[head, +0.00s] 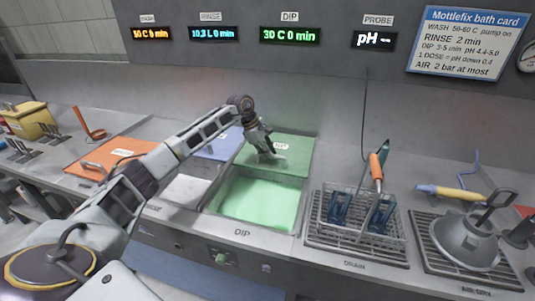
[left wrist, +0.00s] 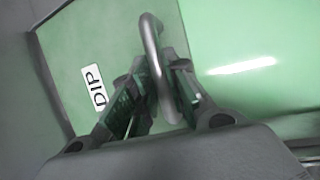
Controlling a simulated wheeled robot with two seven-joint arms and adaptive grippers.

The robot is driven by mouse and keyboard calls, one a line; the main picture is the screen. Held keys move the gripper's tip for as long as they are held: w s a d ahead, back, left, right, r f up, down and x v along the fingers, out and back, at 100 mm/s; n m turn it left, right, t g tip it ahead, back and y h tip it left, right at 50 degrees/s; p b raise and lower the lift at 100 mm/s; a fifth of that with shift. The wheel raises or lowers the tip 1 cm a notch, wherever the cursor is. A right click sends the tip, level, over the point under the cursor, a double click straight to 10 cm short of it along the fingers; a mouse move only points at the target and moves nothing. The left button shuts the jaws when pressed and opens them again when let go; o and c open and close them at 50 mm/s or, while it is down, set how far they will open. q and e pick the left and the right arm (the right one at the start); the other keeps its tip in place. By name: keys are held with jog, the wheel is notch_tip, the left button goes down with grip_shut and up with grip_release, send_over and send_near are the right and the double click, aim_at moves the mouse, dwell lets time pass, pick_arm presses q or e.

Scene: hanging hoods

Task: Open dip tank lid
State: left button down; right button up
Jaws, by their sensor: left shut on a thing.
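The green dip lid (head: 290,150) lies flat over the back of the dip tank, and its "DIP" label shows in the left wrist view (left wrist: 92,88). The front of the dip tank (head: 258,200) is uncovered and shows bright green liquid. My left gripper (head: 268,152) is at the lid and shut on its silver bar handle (left wrist: 158,65), with the fingers (left wrist: 160,100) on either side of the bar. My right gripper is not in view.
The orange wash lid (head: 110,155) covers the tank at left. The blue rinse lid (head: 220,145) sits back, beside my left arm. A drain basket (head: 355,222) with blue items and a grey hood (head: 465,240) stand at right.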

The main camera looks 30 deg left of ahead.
pick_arm(q)
jog(key=c, duration=1.4)
grip_release()
jog(key=shift+s+a+r, duration=0.1)
jog(key=shift+a+r, duration=0.1)
jog(key=shift+r, duration=0.3)
jog(key=v, duration=1.1)
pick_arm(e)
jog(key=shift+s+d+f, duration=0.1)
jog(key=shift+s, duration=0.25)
pick_arm(q)
jog(key=shift+f, duration=0.1)
